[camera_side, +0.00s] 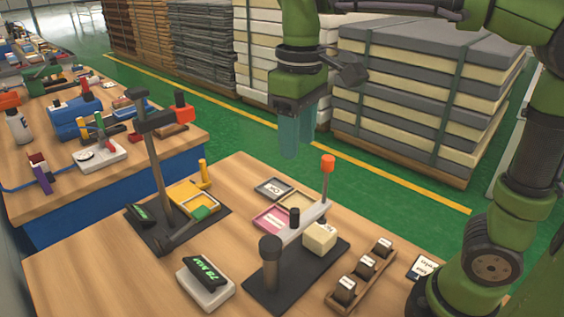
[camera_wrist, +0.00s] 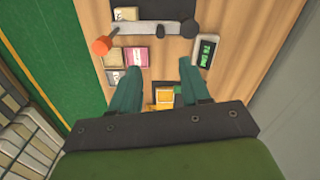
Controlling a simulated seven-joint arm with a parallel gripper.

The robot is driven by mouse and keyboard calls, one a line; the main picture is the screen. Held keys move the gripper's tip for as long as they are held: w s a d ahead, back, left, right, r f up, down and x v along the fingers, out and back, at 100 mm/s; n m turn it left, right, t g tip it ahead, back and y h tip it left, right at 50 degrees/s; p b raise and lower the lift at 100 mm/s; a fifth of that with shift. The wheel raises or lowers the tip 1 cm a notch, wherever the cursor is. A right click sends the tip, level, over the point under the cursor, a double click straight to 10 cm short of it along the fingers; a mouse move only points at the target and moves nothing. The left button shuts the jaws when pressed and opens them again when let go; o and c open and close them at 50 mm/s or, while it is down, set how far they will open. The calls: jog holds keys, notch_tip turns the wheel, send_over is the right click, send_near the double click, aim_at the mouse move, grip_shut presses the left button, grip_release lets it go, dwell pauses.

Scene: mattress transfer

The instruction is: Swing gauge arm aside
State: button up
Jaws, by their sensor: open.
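The gauge arm (camera_side: 312,216) is a grey bar over a dark base plate (camera_side: 262,292), with a dark round post (camera_side: 270,264) at its near end. An upright orange-tipped handle (camera_side: 327,166) stands at its far end. In the wrist view the gauge arm (camera_wrist: 147,28) lies crosswise near the top, with the orange knob (camera_wrist: 101,46) at its left. A cream foam block (camera_side: 320,237) sits on the plate beside the bar. My gripper (camera_side: 297,138) is open and empty, in the air above and beyond the handle. Its two teal fingers (camera_wrist: 157,78) are well apart.
Pink (camera_side: 268,219), beige (camera_side: 295,200) and grey (camera_side: 273,188) trays lie behind the gauge arm. A rack of dark blocks (camera_side: 362,274) is right. Stacked mattresses (camera_side: 425,95) stand behind.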

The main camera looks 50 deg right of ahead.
aim_at(295, 211)
notch_tip(295, 211, down, 17)
jog(key=shift+r, duration=0.1)
dwell(0.4)
grip_shut()
